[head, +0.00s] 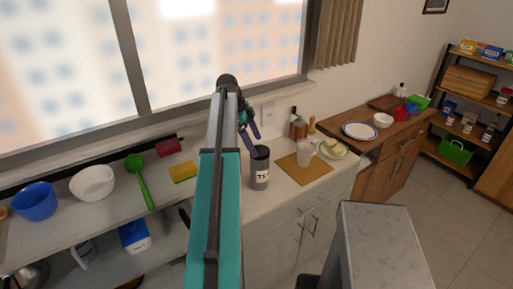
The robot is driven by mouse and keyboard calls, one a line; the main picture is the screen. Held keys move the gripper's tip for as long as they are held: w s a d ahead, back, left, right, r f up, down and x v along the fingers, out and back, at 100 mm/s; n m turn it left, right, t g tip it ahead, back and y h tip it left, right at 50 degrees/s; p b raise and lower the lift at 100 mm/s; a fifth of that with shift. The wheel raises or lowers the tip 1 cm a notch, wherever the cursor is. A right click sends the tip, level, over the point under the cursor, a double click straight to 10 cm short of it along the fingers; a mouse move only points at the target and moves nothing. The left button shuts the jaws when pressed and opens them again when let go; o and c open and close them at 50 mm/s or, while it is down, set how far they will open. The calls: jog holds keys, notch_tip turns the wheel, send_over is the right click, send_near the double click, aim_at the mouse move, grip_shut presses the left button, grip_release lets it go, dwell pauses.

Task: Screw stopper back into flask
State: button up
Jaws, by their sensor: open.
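My gripper (250,141), with purple fingers, is open at the end of my teal arm. It hangs by the upper left of a grey cylinder with a white label (260,170), which stands upright on the counter. Its top looks dark. I cannot tell from here whether the fingers touch it. A pale translucent vessel (306,153) stands on a tan board to the right. Which of these is the flask is not clear. I cannot make out a separate stopper, and my arm hides part of the counter.
A tan board (291,174) lies right of the cylinder, with a plate of pale food (333,150) beside it. A brown grinder (298,128) stands behind. Left are a yellow sponge (183,171), green spoon (139,180) and bowls (93,182). A grey-topped block (378,225) stands at front right.

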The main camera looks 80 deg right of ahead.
jog(key=b+v, duration=0.3)
jog(key=v, duration=0.8)
jog(key=shift+f, duration=0.1)
dwell(0.5)
